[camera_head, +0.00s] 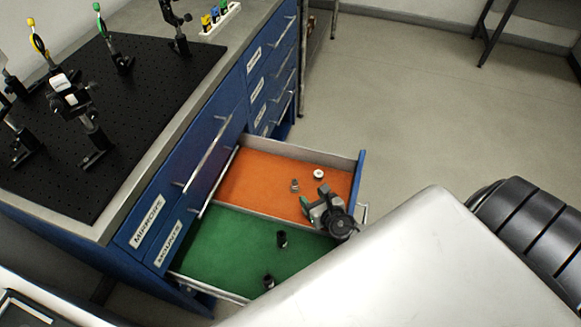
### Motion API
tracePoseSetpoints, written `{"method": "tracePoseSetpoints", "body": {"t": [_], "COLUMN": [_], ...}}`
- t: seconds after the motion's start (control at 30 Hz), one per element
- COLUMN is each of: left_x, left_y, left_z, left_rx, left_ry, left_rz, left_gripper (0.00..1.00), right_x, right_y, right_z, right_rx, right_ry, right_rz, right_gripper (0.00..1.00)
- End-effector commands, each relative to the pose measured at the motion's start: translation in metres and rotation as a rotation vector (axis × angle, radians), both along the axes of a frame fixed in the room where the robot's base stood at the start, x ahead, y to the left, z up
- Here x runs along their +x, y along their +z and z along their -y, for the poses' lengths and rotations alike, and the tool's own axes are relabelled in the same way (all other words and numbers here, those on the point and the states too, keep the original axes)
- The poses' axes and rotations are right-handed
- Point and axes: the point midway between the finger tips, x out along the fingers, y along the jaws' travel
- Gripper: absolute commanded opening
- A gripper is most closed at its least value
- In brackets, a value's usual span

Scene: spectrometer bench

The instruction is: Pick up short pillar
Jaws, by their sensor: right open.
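An open drawer (361,172) has an orange-lined and a green-lined compartment, split by a low divider. Two small black pillars stand in the green compartment: one pillar (282,239) near the divider and another pillar (269,282) nearer the front wall. Which one is the short pillar I cannot tell for sure. My right gripper (315,201) is open over the orange compartment near the divider, up and to the right of both pillars, with nothing seen between its fingers. My left gripper is not in view.
A small metal part (294,185) and a white round piece (318,174) lie in the orange compartment. A black breadboard (150,105) with optics mounts covers the bench top at left. Drawer handles stick out above the open drawer. Bare floor (420,110) lies to the right.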

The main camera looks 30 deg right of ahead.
Motion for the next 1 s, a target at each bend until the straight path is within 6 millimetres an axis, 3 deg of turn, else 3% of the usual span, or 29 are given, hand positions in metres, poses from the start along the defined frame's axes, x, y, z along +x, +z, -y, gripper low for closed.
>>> {"method": "tracePoseSetpoints", "body": {"t": [0.03,0.17,0.4,0.63,1.0], "left_x": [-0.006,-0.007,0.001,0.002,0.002], "left_y": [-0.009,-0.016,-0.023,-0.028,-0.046], "left_z": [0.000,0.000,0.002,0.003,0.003], "left_rx": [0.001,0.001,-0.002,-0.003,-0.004], "left_ry": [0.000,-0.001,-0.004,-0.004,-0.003], "left_rz": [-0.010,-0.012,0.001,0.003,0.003], "left_gripper": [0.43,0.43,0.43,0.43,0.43], "right_x": [0.000,0.007,0.041,0.057,0.099], "right_y": [-0.009,-0.016,-0.030,-0.037,-0.054], "right_z": [0.000,0.000,0.002,0.003,0.006], "right_rx": [0.001,0.002,0.003,0.003,0.002], "right_ry": [0.000,-0.002,-0.003,-0.001,-0.002], "right_rz": [0.000,0.002,0.002,0.001,0.000], "right_gripper": [0.52,0.52,0.52,0.52,0.52]}}
